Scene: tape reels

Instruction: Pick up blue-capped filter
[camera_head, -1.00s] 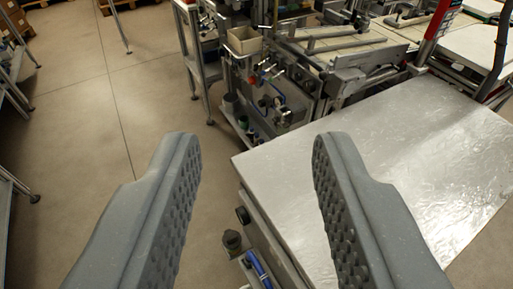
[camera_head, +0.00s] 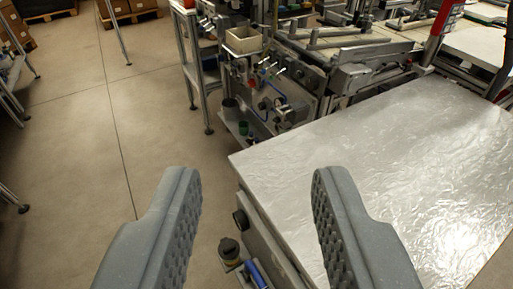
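My gripper (camera_head: 257,174) is open and empty, with its two grey ribbed fingers wide apart in the lower half of the picture. Past and between the fingertips, a small low shelf (camera_head: 236,115) on the machine's side carries a dark cup (camera_head: 230,107), a green-topped item (camera_head: 243,128) and a small bluish item (camera_head: 250,138). The bluish item may be the blue-capped filter, but it is too small to be sure. A blue cylinder (camera_head: 257,273) lies low between the fingers, beside a black-capped part (camera_head: 229,249). The gripper touches none of these.
A large silver-topped table (camera_head: 400,150) fills the right, its near corner between the fingers. The machine (camera_head: 290,85) with hoses and fittings stands behind, with a beige bin (camera_head: 243,40) on it. Open floor (camera_head: 150,110) lies to the left. Metal stands and boxes are at far left.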

